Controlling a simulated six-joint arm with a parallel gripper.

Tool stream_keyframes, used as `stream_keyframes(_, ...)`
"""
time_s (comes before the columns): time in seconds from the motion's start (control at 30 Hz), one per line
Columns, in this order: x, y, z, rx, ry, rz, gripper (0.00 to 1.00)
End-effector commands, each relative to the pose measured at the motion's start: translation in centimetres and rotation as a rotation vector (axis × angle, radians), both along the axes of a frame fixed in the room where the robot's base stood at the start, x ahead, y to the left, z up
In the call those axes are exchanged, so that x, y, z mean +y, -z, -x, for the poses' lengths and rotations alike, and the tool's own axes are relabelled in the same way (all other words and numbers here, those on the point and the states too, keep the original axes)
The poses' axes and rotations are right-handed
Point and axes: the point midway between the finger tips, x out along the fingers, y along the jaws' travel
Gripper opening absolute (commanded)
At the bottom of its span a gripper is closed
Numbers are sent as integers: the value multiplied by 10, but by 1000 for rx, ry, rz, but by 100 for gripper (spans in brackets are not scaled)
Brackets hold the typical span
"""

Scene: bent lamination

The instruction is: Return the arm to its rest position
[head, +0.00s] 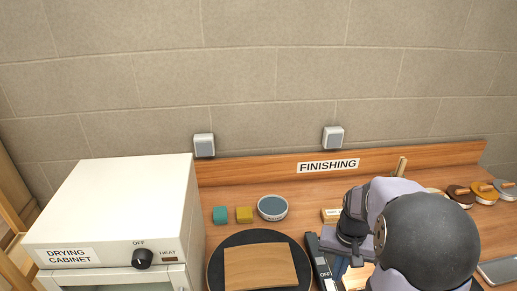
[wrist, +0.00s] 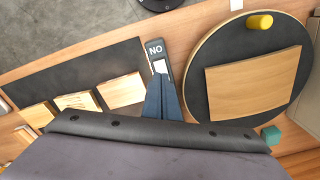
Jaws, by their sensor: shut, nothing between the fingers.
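My gripper (wrist: 160,82) is shut and empty. In the wrist view its dark blue fingers point at a dark strip with a white switch (wrist: 160,66), and its marking reads upside down. I cannot tell whether the fingertips touch the strip. In the head view my arm hangs over the right part of the bench, and its bulk hides much of the area below. The strip (head: 322,266) shows an OFF marking beside my arm there. The fingertips are hard to make out in that view.
A round dark turntable (head: 218,262) carries a flat wooden panel (head: 260,266). A white drying cabinet (head: 115,205) stands at left. Teal (head: 220,214) and yellow (head: 244,214) blocks and a round tin (head: 272,207) lie behind the turntable. Wooden pieces (wrist: 120,90) lie on a dark mat (wrist: 75,72).

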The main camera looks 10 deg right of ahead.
Motion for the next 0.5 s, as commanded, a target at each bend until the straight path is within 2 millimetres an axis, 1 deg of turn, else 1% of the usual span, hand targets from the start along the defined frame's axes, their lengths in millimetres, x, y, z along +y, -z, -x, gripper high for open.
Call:
stream_keyframes(0.03,7,14,20,40,-25,-13,0)
stream_keyframes(0.1,16,25,45,77,-57,-27,0)
stream_keyframes(0.17,26,29,67,96,-91,-35,0)
stream_keyframes(0.2,36,30,81,107,-118,-38,0)
stream_keyframes(0.3,64,28,112,116,-203,-37,0)
stream_keyframes(0.33,71,27,120,116,-228,-36,0)
stream_keyframes(0.4,86,22,129,102,-285,-27,0)
stream_keyframes(0.43,91,20,131,94,-307,-24,0)
stream_keyframes(0.5,101,11,125,56,-357,-11,0)
